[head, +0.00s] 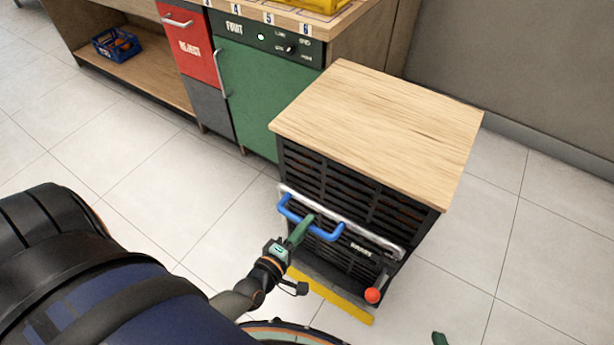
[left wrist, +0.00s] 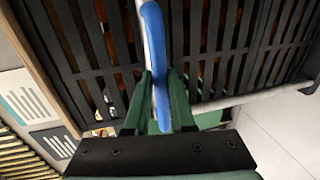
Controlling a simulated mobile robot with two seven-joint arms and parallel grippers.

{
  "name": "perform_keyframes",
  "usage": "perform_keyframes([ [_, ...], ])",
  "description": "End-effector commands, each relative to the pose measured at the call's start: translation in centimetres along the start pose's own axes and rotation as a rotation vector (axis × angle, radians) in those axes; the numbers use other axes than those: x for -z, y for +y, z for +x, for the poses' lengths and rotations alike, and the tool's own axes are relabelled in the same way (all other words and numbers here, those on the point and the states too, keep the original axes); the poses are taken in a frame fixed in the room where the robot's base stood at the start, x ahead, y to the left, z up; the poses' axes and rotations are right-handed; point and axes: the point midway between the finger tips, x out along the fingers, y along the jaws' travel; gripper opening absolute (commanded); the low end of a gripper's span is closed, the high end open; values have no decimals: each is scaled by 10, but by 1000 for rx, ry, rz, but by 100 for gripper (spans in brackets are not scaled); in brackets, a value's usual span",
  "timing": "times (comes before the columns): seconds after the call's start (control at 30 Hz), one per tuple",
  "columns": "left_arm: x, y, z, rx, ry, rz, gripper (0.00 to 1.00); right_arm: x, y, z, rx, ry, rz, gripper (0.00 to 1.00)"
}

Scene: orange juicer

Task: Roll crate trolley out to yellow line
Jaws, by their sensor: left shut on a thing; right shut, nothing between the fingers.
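The crate trolley is a dark slatted box with a wooden top (head: 385,115), standing on the tiled floor. A silver bar crosses its front, with a blue handle (head: 325,235) on it. My left gripper (head: 306,222) is shut on this handle. In the left wrist view, the fingers (left wrist: 160,85) pinch the blue handle (left wrist: 156,40) from both sides. The yellow line (head: 335,298) lies on the floor along the trolley's front foot, partly hidden by my left arm. My right gripper (head: 440,339) shows only as a small green tip at the bottom edge, away from the trolley.
A red-knobbed lever (head: 372,295) sits low at the trolley's front right corner. A green cabinet (head: 262,95) and red reject door (head: 188,45) stand behind left. A blue crate (head: 117,44) is on a low shelf. A grey wall is behind right; floor to the right is clear.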

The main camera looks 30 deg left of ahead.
Motion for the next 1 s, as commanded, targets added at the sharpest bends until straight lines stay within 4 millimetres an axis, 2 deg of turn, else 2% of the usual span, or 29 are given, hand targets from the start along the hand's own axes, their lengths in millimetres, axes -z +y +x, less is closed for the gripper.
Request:
perform_keyframes([
  [0.03,0,-8,-3,19,-4,1,0,1,0,1,0,2,-1,0],
  [0.37,0,-8,-3,19,-3,0,0,3,0,2,0,7,-2,0],
  [0.4,0,-8,-3,18,-3,0,24,3,0,2,0,7,-2,0],
  [0.63,0,-5,-2,12,-2,0,50,2,0,2,0,5,-2,0],
  [1.0,0,-2,-1,5,-1,0,52,0,0,0,0,-2,0,0],
])
